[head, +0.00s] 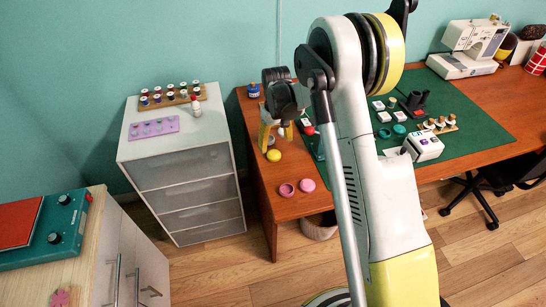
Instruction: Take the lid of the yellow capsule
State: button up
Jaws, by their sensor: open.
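A small round yellow piece (274,156) lies on the left end of the wooden desk in the head view. It looks like part of the yellow capsule, but I cannot tell whether it is the lid alone or the closed capsule. My gripper (274,143) points down just behind and above it, with its yellow fingers apart. A small greyish piece shows between or behind the fingers and is partly hidden. I cannot tell whether the fingers touch anything.
A pink capsule's two parts, a darker cup (287,190) and a pink round piece (307,185), lie nearer the desk's front edge. A green mat (460,110) carries teal rings, a white box (424,146) and spools. A white drawer unit (185,185) stands left across a gap.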

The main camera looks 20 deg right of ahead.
aim_at(274, 154)
jog(key=f+b, duration=0.1)
jog(key=f, duration=0.2)
jog(key=f+b, duration=0.2)
jog(key=f, duration=0.1)
jog(key=shift+s+a, duration=0.15)
jog(key=shift+a, duration=0.05)
jog(key=c, duration=0.9)
